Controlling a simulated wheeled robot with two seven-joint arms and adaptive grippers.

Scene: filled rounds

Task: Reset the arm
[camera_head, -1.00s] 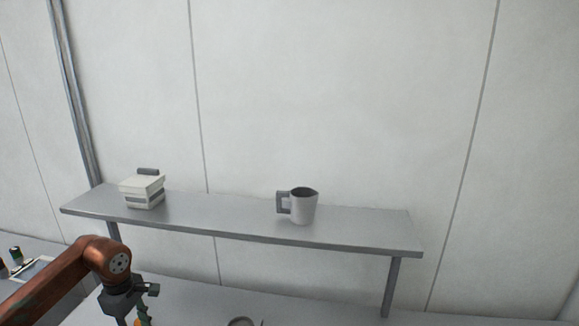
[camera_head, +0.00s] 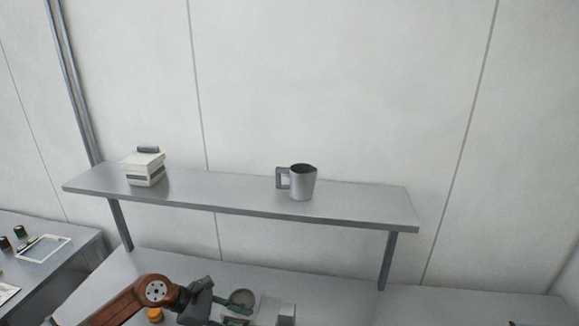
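My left arm (camera_head: 125,308), copper-brown, comes in from the lower left, low over the grey worktop. Its dark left gripper (camera_head: 218,308) is near the bottom edge, beside green, grey and orange items. Its fingertips are small and mixed with these items, so I cannot tell whether it is open or shut, or holds anything.
A raised metal shelf (camera_head: 240,198) carries a white box (camera_head: 144,172) and a grey jug (camera_head: 302,184). A round grey item (camera_head: 242,297), a pale block (camera_head: 278,311) and an orange item (camera_head: 155,314) are on the worktop. A side table (camera_head: 75,262) holds a white frame (camera_head: 44,248).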

